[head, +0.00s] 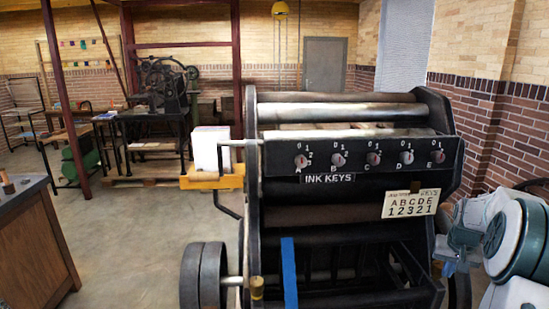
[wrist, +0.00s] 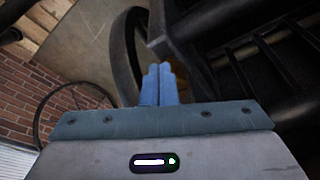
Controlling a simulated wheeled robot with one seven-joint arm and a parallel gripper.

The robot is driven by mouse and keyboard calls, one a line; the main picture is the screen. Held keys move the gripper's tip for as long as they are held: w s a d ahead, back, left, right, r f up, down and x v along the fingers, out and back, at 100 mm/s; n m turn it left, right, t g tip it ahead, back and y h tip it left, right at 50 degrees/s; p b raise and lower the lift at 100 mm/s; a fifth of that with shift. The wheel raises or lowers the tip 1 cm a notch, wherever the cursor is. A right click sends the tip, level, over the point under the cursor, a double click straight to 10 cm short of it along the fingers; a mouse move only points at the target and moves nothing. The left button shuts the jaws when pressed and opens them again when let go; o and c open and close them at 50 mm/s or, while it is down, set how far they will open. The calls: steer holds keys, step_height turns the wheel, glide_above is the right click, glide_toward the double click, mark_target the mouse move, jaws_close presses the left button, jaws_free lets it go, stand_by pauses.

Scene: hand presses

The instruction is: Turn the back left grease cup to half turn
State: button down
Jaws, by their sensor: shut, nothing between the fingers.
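The black press (head: 350,215) fills the middle of the head view. One small brass cup (head: 257,287) shows low on its left side, near a wheel; I cannot tell which grease cup this is or how far it is turned. No other grease cup shows clearly in the head view. My gripper (head: 450,266) is at the right side of the press, below the card, partly hidden by my arm. In the wrist view my gripper (wrist: 158,68) has its blue fingers together and empty, close to dark press parts. A dim brownish patch behind the fingers is too unclear to name.
The press front carries a row of ink keys (head: 373,158) and a card (head: 411,203) reading ABCDE 12321. A blue strip (head: 289,272) stands at the front. A black wheel (head: 203,275) juts out left. A wooden bench (head: 35,245) is far left, with clear floor between.

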steer(key=shift+w, duration=0.15)
steer(key=shift+a, duration=0.2)
stand_by(0.3)
steer(key=shift+w+a+b, duration=0.15)
steer(key=shift+w+a, duration=0.15)
steer(key=shift+a, duration=0.2)
steer(key=shift+w+a+b, duration=0.15)
steer(key=shift+w+a, duration=0.1)
steer(key=shift+a, duration=0.2)
steer(key=shift+r, duration=0.1)
steer(key=shift+a, duration=0.15)
stand_by(0.3)
steer(key=shift+s+a, duration=0.1)
steer(key=shift+s, duration=0.05)
step_height(320, 180, up, 6)
steer(key=p, duration=0.4)
glide_above(437, 266)
steer(key=s+a, duration=0.2)
steer(key=shift+s, duration=0.2)
